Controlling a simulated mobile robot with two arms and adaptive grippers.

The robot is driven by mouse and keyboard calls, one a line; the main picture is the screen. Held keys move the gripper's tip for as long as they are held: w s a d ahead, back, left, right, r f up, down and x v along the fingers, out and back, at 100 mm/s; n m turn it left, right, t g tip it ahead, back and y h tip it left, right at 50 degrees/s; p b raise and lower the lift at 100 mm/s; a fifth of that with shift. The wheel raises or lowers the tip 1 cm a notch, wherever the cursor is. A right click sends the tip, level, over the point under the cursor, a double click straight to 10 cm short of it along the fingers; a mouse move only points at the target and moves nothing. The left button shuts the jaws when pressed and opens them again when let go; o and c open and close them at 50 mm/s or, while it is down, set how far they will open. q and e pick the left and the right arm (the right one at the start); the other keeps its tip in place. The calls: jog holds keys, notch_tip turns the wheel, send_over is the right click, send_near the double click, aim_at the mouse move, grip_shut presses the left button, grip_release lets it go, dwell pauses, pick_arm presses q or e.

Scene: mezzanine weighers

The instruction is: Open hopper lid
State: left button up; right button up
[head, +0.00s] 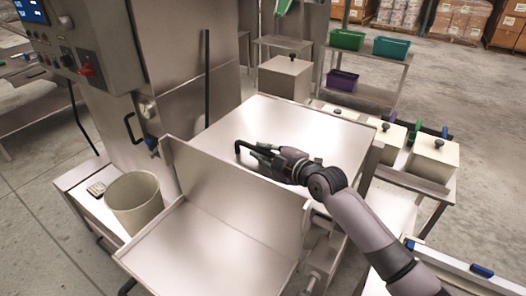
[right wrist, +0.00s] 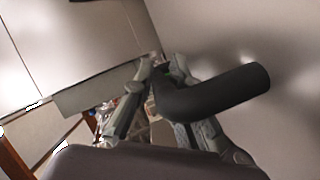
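The hopper lid (head: 300,124) is a broad flat steel plate in the middle of the head view, lying down over the hopper. Its black bar handle (head: 239,146) stands at the lid's near left part. My right gripper (head: 254,154) reaches in from the right, low over the lid, at the handle. In the right wrist view the bent black handle (right wrist: 215,94) passes between the fingers, which look closed around it. The lid's grey surface (right wrist: 245,30) fills the right of that view. My left gripper is not in view.
A raised steel tray (head: 215,245) stands in front of the lid, with a beige bin (head: 133,202) at its left. A control box (head: 85,45) and a black upright bar (head: 207,85) are behind left. Lidded boxes (head: 433,155) stand at right.

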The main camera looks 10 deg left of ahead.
grip_shut()
jog(key=w+d+r+m+g+p, duration=0.1)
jog(key=w+r, duration=0.3)
jog(key=r, duration=0.6)
jog(key=w+d+r+m+g+p, duration=0.2)
jog(key=w+r+m, duration=0.2)
jog(key=r, duration=0.6)
jog(key=shift+w+p, duration=0.35)
jog(key=shift+d+r, duration=0.1)
jog(key=shift+o, duration=2.4)
grip_release()
jog(key=v, duration=1.2)
